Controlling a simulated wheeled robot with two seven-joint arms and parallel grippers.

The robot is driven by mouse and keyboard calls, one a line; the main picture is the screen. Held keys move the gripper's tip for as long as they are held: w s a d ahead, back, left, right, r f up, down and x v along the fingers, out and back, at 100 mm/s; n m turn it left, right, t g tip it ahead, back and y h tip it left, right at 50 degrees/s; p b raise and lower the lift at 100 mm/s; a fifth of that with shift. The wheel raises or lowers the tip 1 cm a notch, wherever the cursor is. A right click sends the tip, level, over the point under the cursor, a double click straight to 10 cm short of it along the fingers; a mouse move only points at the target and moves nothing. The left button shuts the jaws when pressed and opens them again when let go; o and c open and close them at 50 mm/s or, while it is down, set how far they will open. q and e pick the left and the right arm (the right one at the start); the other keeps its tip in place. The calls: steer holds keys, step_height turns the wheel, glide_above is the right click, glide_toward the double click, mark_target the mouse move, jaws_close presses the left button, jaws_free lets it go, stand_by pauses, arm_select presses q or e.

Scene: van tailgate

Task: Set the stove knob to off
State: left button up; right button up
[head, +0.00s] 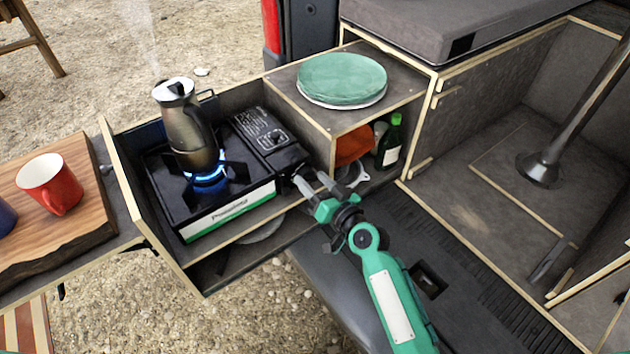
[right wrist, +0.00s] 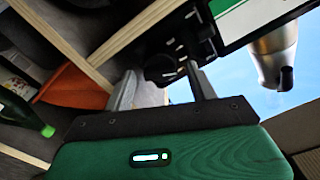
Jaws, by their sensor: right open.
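The camping stove (head: 232,213) sits in the pull-out drawer, with a blue flame (head: 207,178) burning under a steaming metal pot (head: 188,125). The stove's dark knob (right wrist: 161,68) is on its front right end; in the head view it is mostly hidden by my gripper. My right gripper (head: 312,180) is open at that end of the stove. In the right wrist view its two fingers (right wrist: 160,88) stand on either side of the knob, with the knob near the tips; I cannot tell whether they touch it. My left gripper is not in view.
A box with green plates (head: 342,78) on top stands right of the stove. A green bottle (head: 390,141) and an orange cloth (head: 354,146) are in its open compartment. A red mug (head: 49,183) stands on a wooden board (head: 85,228) at the left.

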steer(key=c, duration=1)
